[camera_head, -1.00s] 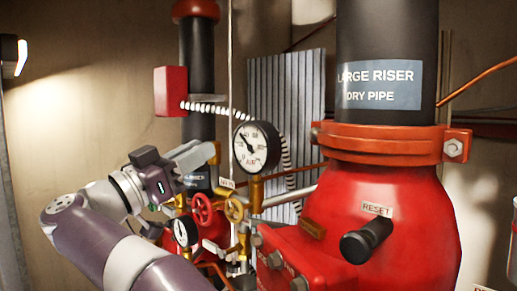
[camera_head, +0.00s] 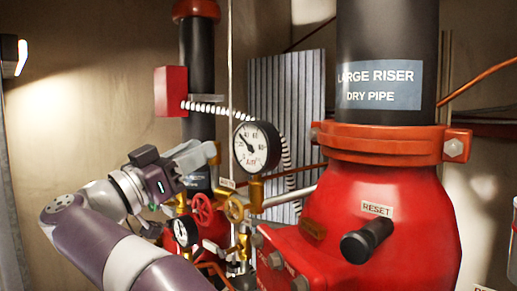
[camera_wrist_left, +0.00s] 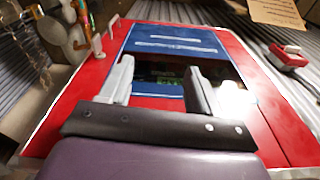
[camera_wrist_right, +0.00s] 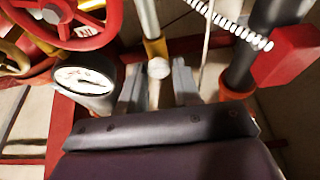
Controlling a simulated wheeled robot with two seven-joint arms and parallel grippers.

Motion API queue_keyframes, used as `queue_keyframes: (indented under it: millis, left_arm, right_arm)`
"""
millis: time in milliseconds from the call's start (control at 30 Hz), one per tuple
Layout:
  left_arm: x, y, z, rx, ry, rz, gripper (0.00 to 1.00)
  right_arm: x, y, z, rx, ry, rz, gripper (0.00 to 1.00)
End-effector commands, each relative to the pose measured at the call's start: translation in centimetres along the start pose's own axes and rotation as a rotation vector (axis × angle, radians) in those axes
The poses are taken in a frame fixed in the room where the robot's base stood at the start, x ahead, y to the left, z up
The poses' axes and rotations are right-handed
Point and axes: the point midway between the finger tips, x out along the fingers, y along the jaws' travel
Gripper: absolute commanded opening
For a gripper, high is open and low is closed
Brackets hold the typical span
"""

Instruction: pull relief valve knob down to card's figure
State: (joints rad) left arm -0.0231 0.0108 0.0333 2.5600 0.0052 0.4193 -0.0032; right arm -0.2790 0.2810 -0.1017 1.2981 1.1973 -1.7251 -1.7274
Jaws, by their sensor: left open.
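My right gripper (camera_head: 212,153) reaches in from the left, its fingertips at the brass fitting beside the AIR gauge (camera_head: 257,147). In the right wrist view its fingers (camera_wrist_right: 158,80) stand apart, narrower than the left's. A small pale round knob (camera_wrist_right: 158,68) on a brass fitting (camera_wrist_right: 155,47) shows between the tips. I cannot tell whether they touch it. The AIR gauge's needle points up and left; its exact reading is unclear. My left gripper (camera_wrist_left: 160,80) is open and empty over a red surface with a blue panel (camera_wrist_left: 175,42). A tan card (camera_wrist_left: 275,10) lies beyond, its print unreadable.
A red handwheel (camera_head: 203,208) and a lower gauge (camera_head: 185,232) crowd the space below the right gripper. The red valve body (camera_head: 385,225) with its black reset knob (camera_head: 366,241) fills the right. A red box (camera_head: 170,91) with a coiled white cable hangs above.

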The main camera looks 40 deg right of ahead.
Motion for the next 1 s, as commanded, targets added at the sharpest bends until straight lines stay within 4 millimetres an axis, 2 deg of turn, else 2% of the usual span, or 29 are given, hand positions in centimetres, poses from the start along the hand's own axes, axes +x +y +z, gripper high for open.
queue_keyframes:
  millis: [33,167,200,467,567,800,1000]
  left_arm:
    - [0.0,0.0,0.0,0.000,0.000,0.000,0.63]
    - [0.0,0.0,0.0,0.000,0.000,0.000,0.63]
    - [0.0,0.0,0.0,0.000,0.000,0.000,0.63]
    - [0.0,0.0,0.0,0.000,0.000,0.000,0.63]
    - [0.0,0.0,0.0,0.000,0.000,0.000,0.63]
    - [0.0,0.0,0.0,0.000,0.000,0.000,0.63]
    - [0.0,0.0,0.0,0.000,0.000,0.000,0.63]
  right_arm:
    - [0.0,0.0,0.0,0.000,-0.001,0.000,0.51]
    - [0.0,0.0,0.0,-0.001,-0.001,0.000,0.93]
    - [0.0,0.0,0.1,-0.001,-0.002,0.000,0.96]
    - [-0.2,0.0,0.0,-0.002,-0.002,0.000,0.96]
    - [-1.5,-0.1,-0.4,-0.001,-0.002,-0.004,0.96]
    - [-6.0,-0.1,-2.1,0.000,-0.002,-0.002,0.96]
    - [-7.6,0.0,-2.7,-0.001,-0.003,0.000,0.96]
